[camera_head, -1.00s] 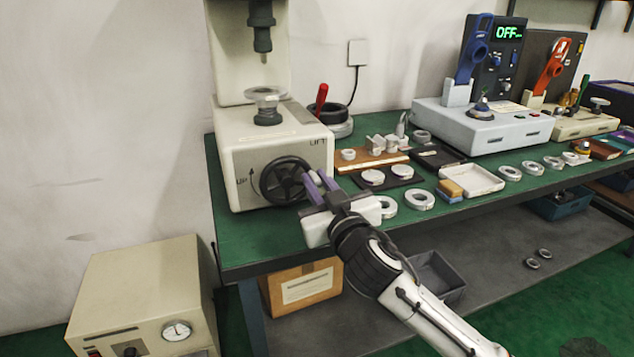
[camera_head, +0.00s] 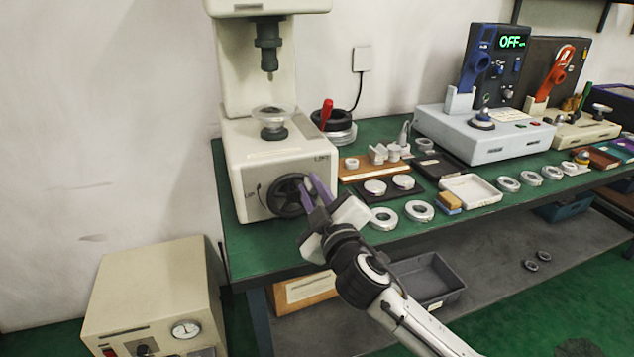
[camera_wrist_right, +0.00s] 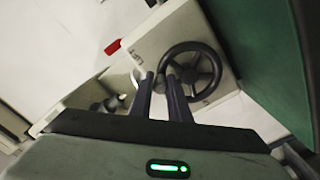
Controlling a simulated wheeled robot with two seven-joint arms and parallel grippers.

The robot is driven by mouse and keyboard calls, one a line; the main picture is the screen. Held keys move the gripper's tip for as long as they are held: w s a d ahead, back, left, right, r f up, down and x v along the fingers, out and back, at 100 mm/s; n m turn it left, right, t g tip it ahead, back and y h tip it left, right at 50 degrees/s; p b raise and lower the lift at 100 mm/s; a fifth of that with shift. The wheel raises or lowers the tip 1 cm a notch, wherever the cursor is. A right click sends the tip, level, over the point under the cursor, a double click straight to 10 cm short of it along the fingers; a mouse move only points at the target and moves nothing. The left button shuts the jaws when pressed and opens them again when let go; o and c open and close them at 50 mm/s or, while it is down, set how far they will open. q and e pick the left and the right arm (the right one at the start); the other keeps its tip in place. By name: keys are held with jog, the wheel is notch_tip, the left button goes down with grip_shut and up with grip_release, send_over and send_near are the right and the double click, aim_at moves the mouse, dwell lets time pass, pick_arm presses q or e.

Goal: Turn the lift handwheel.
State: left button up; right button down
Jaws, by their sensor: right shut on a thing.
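The black spoked lift handwheel (camera_head: 288,196) is on the front face of the cream press (camera_head: 250,165), beside a printed curved arrow. In the right wrist view the handwheel (camera_wrist_right: 207,70) stands just beyond my fingers. My right gripper (camera_head: 313,188) is at the upper right side of the wheel, with its purple fingers close together. It also shows in the right wrist view (camera_wrist_right: 160,84). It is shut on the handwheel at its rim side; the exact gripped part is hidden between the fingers. My left gripper is out of view.
The green bench (camera_head: 255,255) holds metal rings (camera_head: 419,210), a white tray (camera_head: 470,190) and a grey device with a display reading OFF (camera_head: 485,135). A cream box with a gauge (camera_head: 150,290) stands lower left. A grey bin (camera_head: 428,280) is under the bench.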

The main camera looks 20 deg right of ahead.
jog(key=n+p, duration=0.1)
jog(key=a+r+n, duration=0.1)
jog(key=n, duration=0.1)
jog(key=shift+a+p, duration=0.15)
jog(key=shift+p, duration=0.25)
jog(key=shift+a+n+p, duration=0.4)
jog(key=shift+n+p, duration=0.05)
jog(key=shift+n, duration=0.65)
jog(key=c, duration=1.7)
grip_release()
jog(key=shift+o, duration=0.2)
jog(key=shift+s+f, duration=0.1)
jog(key=s, duration=1)
